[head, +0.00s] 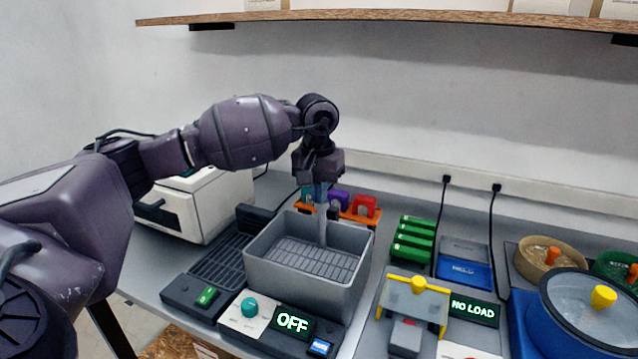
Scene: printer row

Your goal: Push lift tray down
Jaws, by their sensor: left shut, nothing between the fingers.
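A dark slatted tray (290,258) lies inside a grey open-topped bin (300,278) near the middle of the bench. The slatted tray sits below the bin's rim. My left gripper (322,241) points straight down into the bin, with its fingers shut and empty. Its tips are over the back right part of the slatted tray. I cannot tell whether they touch it. My right gripper is out of view.
A panel with a green knob (249,306) and an OFF display (292,320) stands before the bin. A white machine (205,205) is behind left. A yellow-framed device (415,295), green stacked blocks (412,240) and a lidded blue pot (590,310) stand right. A wooden shelf (400,17) hangs above.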

